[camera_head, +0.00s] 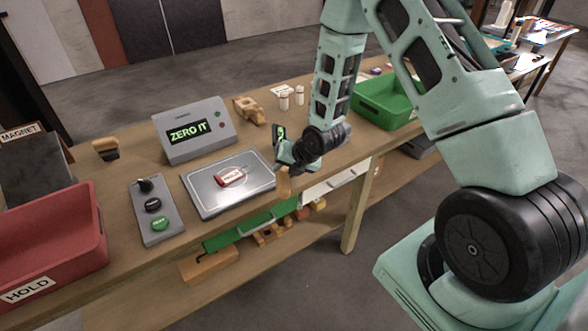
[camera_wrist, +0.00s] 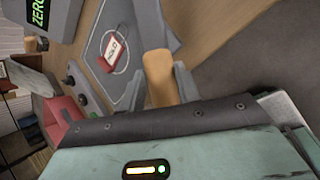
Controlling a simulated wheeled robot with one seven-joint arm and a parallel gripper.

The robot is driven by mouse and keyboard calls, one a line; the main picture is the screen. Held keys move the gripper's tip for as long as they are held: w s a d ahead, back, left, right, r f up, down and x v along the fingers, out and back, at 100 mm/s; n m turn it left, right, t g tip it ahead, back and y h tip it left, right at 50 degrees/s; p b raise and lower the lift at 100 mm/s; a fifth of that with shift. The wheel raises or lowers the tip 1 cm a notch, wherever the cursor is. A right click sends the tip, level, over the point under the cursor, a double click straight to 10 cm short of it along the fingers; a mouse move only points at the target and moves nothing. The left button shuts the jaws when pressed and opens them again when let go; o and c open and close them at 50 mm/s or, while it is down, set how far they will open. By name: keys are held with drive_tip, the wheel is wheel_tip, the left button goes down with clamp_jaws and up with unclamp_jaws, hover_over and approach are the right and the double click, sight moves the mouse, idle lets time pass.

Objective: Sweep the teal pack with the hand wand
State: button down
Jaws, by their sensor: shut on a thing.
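My gripper (camera_head: 284,165) is shut on what looks like the hand wand, above the front edge of the bench, just right of the metal plate. The wand's tan grip (camera_head: 283,184) sticks out below the fingers, and a dark part with a green display (camera_head: 279,133) rises above them. In the wrist view the tan grip (camera_wrist: 160,75) sits between the two grey fingers. I cannot make out a teal pack in either view. A small red pack with a white label (camera_head: 230,177) lies on the metal plate (camera_head: 205,203), inside a drawn ring.
A red HOLD bin (camera_head: 45,245) is at the left, a green bin (camera_head: 385,105) at the right. Two small white bottles (camera_head: 291,98) stand at the back.

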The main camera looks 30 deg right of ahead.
drive_tip(key=shift+w+a, duration=0.35)
drive_tip(key=shift+a, duration=0.2)
drive_tip(key=shift+s+d+b, duration=0.3)
drive_tip(key=shift+s+d, duration=0.15)
drive_tip(key=shift+d, duration=0.35)
drive_tip(key=shift+s+d+b, duration=0.25)
drive_tip(key=shift+s+d, duration=0.15)
drive_tip(key=shift+d, duration=0.35)
idle(2.6)
